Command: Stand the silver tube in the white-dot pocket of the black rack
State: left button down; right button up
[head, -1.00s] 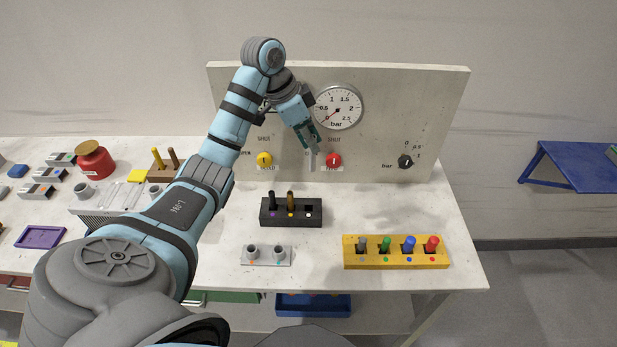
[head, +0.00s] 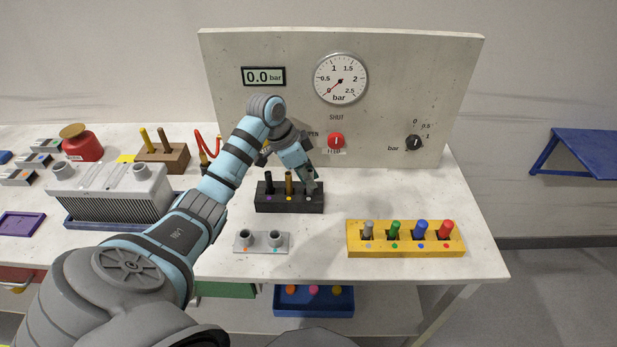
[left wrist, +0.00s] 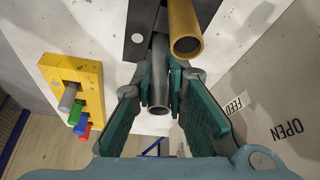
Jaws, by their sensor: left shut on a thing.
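The black rack (head: 290,206) lies on the bench, with a black tube (head: 268,183) and a brass tube (head: 289,182) standing in it. My left gripper (head: 311,183) is over its right end, at the white-dot pocket. In the left wrist view the gripper (left wrist: 160,88) is shut on the silver tube (left wrist: 158,75), its open end towards the camera. The tube's far end is at the black rack (left wrist: 139,22), beside the white dot (left wrist: 137,38) and the brass tube (left wrist: 186,28). Whether it is inside the pocket I cannot tell. My right gripper is not in view.
A yellow rack (head: 405,249) with several coloured pegs stands to the right. A grey two-socket block (head: 262,243) lies in front of the black rack. The gauge panel (head: 400,60), with a red knob (head: 336,140), rises behind.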

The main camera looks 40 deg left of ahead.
pick_arm(q)
jog(key=c, duration=1.6)
grip_release()
jog(key=shift+w+a, duration=0.1)
jog(key=shift+w, duration=0.1)
jog(key=shift+s+r, duration=0.2)
jog(key=p+v, duration=0.1)
jog(key=v, duration=1)
jog(key=shift+a+r, duration=0.1)
jog(key=shift+r, duration=0.3)
